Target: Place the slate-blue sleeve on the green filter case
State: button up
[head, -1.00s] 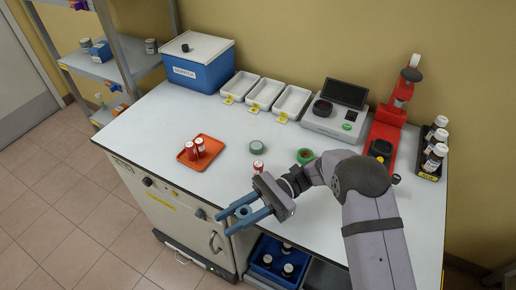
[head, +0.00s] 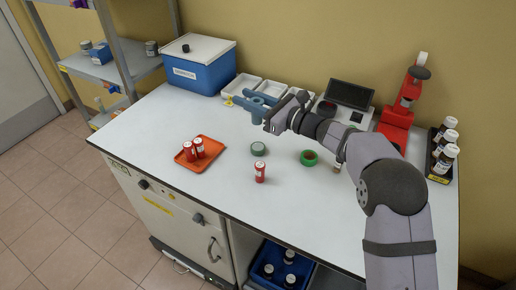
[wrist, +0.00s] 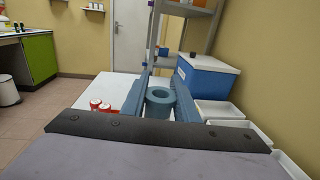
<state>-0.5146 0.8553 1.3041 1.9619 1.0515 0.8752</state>
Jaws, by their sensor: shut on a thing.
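A bright green round piece (head: 309,157) lies on the bench, right of centre. A grey-green disc (head: 258,148) lies to its left. I cannot tell for certain which of the two is the green filter case. Both are apart from the sleeve and nearer the bench front than my gripper.
A red canister (head: 260,173) stands near the grey-green disc. An orange tray (head: 186,158) holds red canisters. White trays (head: 243,84) lie behind my gripper, by a blue box (head: 190,75). A red stand (head: 398,110) and a bottle rack (head: 436,172) are at right. The bench front is mostly clear.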

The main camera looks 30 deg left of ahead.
jog(key=shift+w, duration=0.15)
jog(key=shift+f+p, duration=1.2)
jog(key=shift+f, duration=3.75)
jog(key=shift+f+b, duration=0.25)
jog(key=shift+b, duration=0.05)
jog(key=o, duration=1.1)
jog(key=shift+r, duration=0.1)
jog(key=shift+r+p, duration=0.15)
jog(key=shift+p, duration=0.15)
jog(key=shift+d, duration=0.3)
jog(key=d+b, duration=0.1)
jog(key=d, duration=0.2)
jog(key=s+d+b, duration=0.1)
jog(key=d, duration=0.7)
jog(key=shift+s+d+b, duration=0.2)
jog(key=shift+s+b, duration=0.15)
jog(key=shift+b, duration=0.05)
